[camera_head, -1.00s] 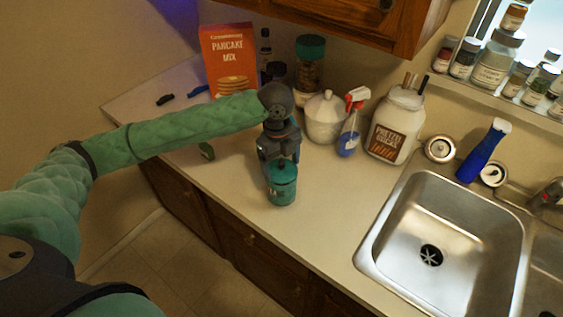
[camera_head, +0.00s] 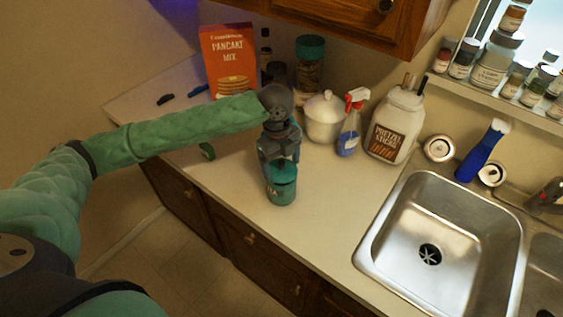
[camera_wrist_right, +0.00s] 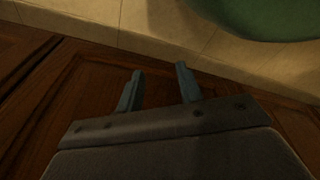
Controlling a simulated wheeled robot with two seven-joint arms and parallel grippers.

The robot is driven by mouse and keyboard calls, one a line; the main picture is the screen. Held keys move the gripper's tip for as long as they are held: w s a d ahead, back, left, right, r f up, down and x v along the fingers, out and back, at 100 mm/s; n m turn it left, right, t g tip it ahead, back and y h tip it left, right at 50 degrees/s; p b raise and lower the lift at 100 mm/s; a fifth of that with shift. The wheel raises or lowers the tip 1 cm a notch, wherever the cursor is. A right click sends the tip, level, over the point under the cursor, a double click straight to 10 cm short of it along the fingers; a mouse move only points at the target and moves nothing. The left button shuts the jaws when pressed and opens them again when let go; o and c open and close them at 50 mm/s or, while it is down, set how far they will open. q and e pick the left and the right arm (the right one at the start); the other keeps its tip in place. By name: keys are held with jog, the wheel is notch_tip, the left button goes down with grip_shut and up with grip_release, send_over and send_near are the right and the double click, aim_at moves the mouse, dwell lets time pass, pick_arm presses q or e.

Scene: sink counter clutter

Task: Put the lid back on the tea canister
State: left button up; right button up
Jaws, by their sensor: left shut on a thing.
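The tea canister (camera_head: 281,192) is a small teal cylinder with pale lettering. In the head view it stands upright on the counter near the front edge. The teal lid (camera_head: 283,168) is at the canister's top, under my left gripper (camera_head: 281,158). My left gripper points down, straight above the canister, and is shut on the lid. The fingers partly cover the lid, and I cannot tell whether it sits fully down on the rim. My right gripper (camera_wrist_right: 160,70) is open and empty in the right wrist view, in front of wooden cabinet fronts, away from the canister.
Behind stand a pancake mix box (camera_head: 229,62), a white lidded jar (camera_head: 324,118), a spray bottle (camera_head: 350,125) and a pretzel jar (camera_head: 396,128). The sink (camera_head: 440,235) is at right; the counter between is clear.

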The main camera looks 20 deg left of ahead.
pick_arm(q)
jog(key=o, duration=0.9)
pick_arm(e)
jog(key=shift+s+d+f, duration=0.8)
jog(key=shift+s+f, duration=1.7)
jog(key=shift+s, duration=1.55)
pick_arm(q)
jog(key=shift+r+p, duration=1.2)
jog(key=shift+r, duration=0.05)
jog(key=shift+r+p, duration=1.2)
jog(key=shift+r, duration=0.1)
jog(key=shift+r+p, duration=0.9)
jog(key=shift+r, duration=0.1)
pick_arm(e)
jog(key=s+d+r+g, duration=0.1)
jog(key=s+r, duration=0.2)
jog(key=s, duration=0.4)
jog(key=shift+s+d+r, duration=0.25)
jog(key=shift+s+r, duration=0.05)
